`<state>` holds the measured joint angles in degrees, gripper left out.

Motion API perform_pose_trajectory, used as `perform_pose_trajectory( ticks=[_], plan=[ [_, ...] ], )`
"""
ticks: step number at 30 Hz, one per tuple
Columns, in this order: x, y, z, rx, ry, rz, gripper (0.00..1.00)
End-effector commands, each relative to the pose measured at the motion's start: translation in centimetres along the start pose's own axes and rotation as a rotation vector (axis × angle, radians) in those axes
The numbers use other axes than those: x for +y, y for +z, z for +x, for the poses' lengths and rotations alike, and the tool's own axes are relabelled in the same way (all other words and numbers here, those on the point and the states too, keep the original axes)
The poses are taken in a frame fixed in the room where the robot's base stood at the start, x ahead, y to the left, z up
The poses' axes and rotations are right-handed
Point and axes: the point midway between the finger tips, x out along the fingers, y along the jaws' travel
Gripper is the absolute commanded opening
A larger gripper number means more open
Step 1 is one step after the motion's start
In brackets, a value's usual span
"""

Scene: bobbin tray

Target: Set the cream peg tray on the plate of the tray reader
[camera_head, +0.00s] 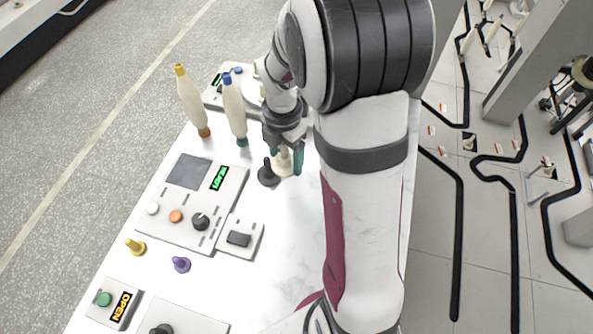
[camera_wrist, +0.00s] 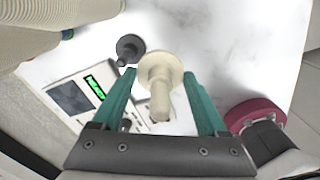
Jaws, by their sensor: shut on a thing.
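The cream peg tray (camera_head: 283,166) is a small piece with a round disc and a peg. In the wrist view the peg tray (camera_wrist: 160,70) lies between the teal fingertips of my gripper (camera_wrist: 160,76), which is shut on it. In the head view my gripper (camera_head: 285,158) points down at the white table, and I cannot tell whether the tray touches the tabletop. A grey console (camera_head: 222,200) with a dark square (camera_head: 188,171), a green-lit display, buttons and a knob lies to the left. Another device with a pale round part (camera_head: 252,92) is partly hidden behind my arm. I cannot tell which is the tray reader.
A dark grey peg tray (camera_head: 268,176) stands just left of my gripper. Two cream bobbins (camera_head: 191,105) (camera_head: 234,112) stand behind it. Yellow (camera_head: 135,247) and purple (camera_head: 181,264) peg trays and an OPEN-lit box (camera_head: 112,302) are nearer.

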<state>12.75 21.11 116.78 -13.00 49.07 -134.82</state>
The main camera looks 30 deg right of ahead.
Motion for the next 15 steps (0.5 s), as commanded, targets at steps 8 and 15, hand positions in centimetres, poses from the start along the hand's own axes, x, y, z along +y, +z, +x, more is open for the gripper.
perform_pose_trajectory(
  ticks=[8,15],
  plan=[
    [13.9,-5.8,1.7,0.000,-0.004,-0.010,0.20],
    [20.6,-12.7,3.3,0.000,0.000,0.000,0.20]
  ],
)
